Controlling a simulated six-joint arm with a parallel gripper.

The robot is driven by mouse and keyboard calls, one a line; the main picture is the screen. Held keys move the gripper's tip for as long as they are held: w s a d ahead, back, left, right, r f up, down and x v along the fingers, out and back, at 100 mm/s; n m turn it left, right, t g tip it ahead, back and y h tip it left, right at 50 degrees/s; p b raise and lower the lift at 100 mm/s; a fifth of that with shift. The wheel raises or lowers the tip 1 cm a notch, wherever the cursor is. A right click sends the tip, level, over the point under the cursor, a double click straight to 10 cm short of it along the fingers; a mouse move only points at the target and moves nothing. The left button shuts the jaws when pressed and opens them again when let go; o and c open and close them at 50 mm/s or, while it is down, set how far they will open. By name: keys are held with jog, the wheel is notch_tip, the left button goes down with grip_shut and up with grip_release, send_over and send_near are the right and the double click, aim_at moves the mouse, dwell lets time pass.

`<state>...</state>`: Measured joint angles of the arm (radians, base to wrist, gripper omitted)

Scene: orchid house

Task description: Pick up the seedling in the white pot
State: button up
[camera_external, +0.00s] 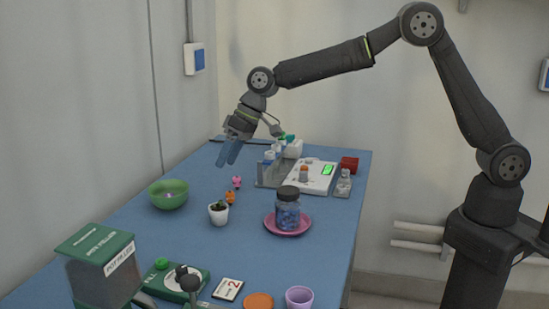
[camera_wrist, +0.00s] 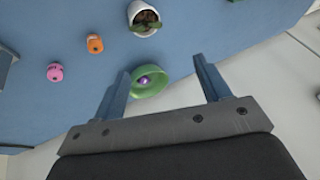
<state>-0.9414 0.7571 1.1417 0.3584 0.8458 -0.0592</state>
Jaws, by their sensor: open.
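The seedling in the white pot (camera_external: 218,213) stands upright on the blue table, left of the pink saucer. It also shows at the top of the wrist view, where the white pot (camera_wrist: 145,20) holds small dark green leaves. My gripper (camera_external: 230,153) is open and empty, high above the far part of the table. In the wrist view my gripper (camera_wrist: 161,81) has its two fingers spread apart, with nothing between them up close. The pot lies beyond the fingertips and apart from them.
A green bowl (camera_external: 169,194) stands left of the pot; the wrist view shows a purple item in the bowl (camera_wrist: 150,94). Orange (camera_external: 230,198) and pink (camera_external: 237,182) figures stand behind the pot. A blue jar (camera_external: 288,212) stands on a pink saucer (camera_external: 287,231).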

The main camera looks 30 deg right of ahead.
jog(key=s+d+r+n+t+h, duration=0.1)
jog(key=s+d+n, duration=0.15)
jog(key=n, duration=0.55)
send_over(218, 210)
jog(key=s+d, duration=0.1)
jog(key=d, duration=0.2)
notch_tip(218, 210, down, 10)
jog(key=shift+f, duration=0.1)
jog(key=shift+x, duration=2.9)
jog(key=shift+a, duration=0.15)
jog(key=c, duration=1)
jog(key=shift+r, duration=0.25)
